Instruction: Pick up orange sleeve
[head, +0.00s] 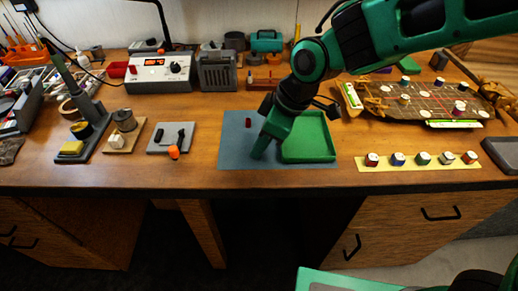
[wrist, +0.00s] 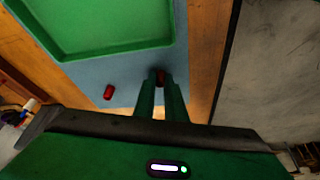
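A small orange piece (head: 174,152) lies at the front edge of a grey plate (head: 160,146) left of the blue mat; I cannot tell if it is the orange sleeve. My gripper (head: 258,153) points down over the front of the blue mat (head: 233,153), well right of that piece. In the wrist view, my gripper (wrist: 160,78) has its fingers close together with a small dark red piece (wrist: 160,77) between the tips. A red cylinder (head: 248,122) lies on the mat, apart from the fingers; it also shows in the wrist view (wrist: 109,92).
A green tray (head: 307,158) stands on the mat just right of my gripper. A yellow strip (head: 418,165) with several small jars lies farther right. A soldering station (head: 158,74) stands at the back left. The table front is clear between the grey plate and the mat.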

